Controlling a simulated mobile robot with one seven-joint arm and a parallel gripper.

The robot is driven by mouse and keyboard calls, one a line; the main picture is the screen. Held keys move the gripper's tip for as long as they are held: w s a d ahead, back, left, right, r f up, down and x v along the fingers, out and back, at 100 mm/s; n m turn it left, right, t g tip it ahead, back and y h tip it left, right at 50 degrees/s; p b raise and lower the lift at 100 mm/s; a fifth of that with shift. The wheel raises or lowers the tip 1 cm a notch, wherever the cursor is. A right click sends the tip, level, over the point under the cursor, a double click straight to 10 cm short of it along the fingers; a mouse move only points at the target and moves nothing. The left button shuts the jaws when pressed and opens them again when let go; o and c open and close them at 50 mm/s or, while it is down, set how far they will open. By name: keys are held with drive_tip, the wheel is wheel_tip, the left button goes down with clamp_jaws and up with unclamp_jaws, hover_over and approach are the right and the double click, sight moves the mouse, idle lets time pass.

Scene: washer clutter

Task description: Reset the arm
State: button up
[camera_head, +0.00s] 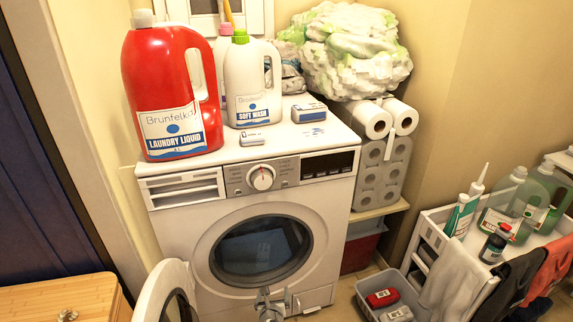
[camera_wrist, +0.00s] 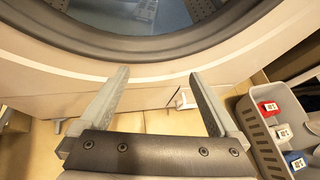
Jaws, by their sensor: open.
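My gripper (camera_head: 273,301) is low in front of the white washing machine (camera_head: 325,207), at the bottom of the head view. In the wrist view my gripper (camera_wrist: 160,100) has its two grey fingers spread wide apart, with nothing between them. The washer's round opening (camera_wrist: 160,25) lies just beyond the fingertips in that view. The washer door (camera_head: 163,292) stands swung open at the left of my gripper.
A grey bin (camera_head: 372,308) with small boxes stands on the floor right of the washer. A white cart (camera_head: 435,240) with bottles and hanging cloths is farther right. A wooden cabinet (camera_head: 60,300) is at lower left. A red jug (camera_head: 172,90) and white bottle (camera_head: 252,85) stand on the washer.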

drive_tip(key=s+d+r+m+g, duration=0.2)
drive_tip(key=d+r+m, duration=0.1)
drive_tip(key=r+m, duration=0.8)
drive_tip(key=s+d+r+m+g, duration=0.3)
drive_tip(key=r+m, duration=0.4)
drive_tip(key=r, duration=0.7)
drive_tip(key=s+d+r+m+g, duration=0.2)
drive_tip(key=d+r+m, duration=0.1)
drive_tip(key=r+m, duration=0.8)
drive_tip(key=s+d+r+m+p, duration=0.1)
drive_tip(key=s+d+r+m, duration=0.35)
drive_tip(key=s+r, duration=0.7)
drive_tip(key=s+d+r+m, duration=0.45)
drive_tip(key=s+r, duration=0.45)
drive_tip(key=s, duration=0.5)
wheel_tip(320, 180, up, 27)
drive_tip(key=p, duration=2.7)
drive_tip(key=shift+w+d+t, duration=0.15)
drive_tip(key=shift+t, duration=0.15)
